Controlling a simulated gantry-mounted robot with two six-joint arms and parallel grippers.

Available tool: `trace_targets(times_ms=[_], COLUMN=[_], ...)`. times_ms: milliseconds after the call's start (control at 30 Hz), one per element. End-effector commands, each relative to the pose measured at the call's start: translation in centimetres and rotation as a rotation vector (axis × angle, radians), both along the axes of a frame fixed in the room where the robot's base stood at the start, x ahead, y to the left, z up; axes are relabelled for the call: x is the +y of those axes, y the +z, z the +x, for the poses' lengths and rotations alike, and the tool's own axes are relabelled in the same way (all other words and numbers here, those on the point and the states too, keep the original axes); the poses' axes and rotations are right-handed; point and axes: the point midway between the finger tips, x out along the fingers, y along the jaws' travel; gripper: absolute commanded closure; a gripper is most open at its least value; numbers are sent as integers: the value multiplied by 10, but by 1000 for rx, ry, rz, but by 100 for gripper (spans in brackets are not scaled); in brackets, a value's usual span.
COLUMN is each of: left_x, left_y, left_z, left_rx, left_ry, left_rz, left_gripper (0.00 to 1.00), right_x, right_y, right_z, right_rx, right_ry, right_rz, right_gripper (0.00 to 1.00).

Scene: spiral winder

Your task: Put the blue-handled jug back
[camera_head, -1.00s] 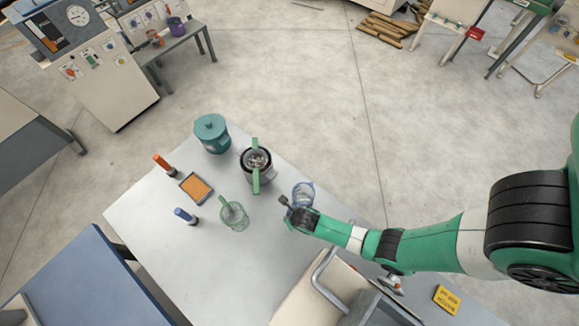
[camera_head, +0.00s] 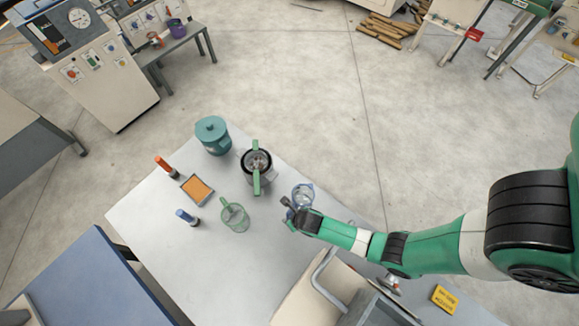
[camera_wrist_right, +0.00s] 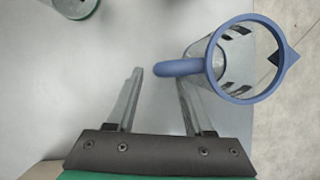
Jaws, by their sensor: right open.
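The blue-handled jug (camera_head: 302,193) stands on the grey table near its right edge. It is clear with a blue rim and spout. In the right wrist view the jug (camera_wrist_right: 242,62) is at upper right, and its blue handle (camera_wrist_right: 180,68) points left, just ahead of the right finger. My right gripper (camera_head: 288,207) is beside the jug, on its near-left side. In the wrist view my right gripper (camera_wrist_right: 157,82) is open, with nothing between its fingers. My left gripper is not in view.
A green-handled clear jug (camera_head: 234,217) stands to the left.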

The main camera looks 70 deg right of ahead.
Motion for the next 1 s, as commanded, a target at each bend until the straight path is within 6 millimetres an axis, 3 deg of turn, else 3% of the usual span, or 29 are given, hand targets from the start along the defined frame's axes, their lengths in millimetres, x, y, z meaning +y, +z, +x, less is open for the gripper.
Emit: trace_targets(times_ms=[33,100,333,500,867,1000], left_x=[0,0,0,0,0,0], left_y=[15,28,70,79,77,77], left_z=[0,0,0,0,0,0], left_rx=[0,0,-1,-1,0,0], left_ry=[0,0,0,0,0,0], left_rz=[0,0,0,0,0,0], left_gripper=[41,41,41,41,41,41], right_x=[3,6,13,16,16,18], right_y=[20,38,80,89,87,98], right_z=[-5,-11,-27,-32,-32,-16], right_rx=[-1,-1,0,0,0,-45], right_ry=[2,2,2,1,0,-36], right_rz=[0,0,-1,0,0,20], right_gripper=[48,48,48,48,48,48])
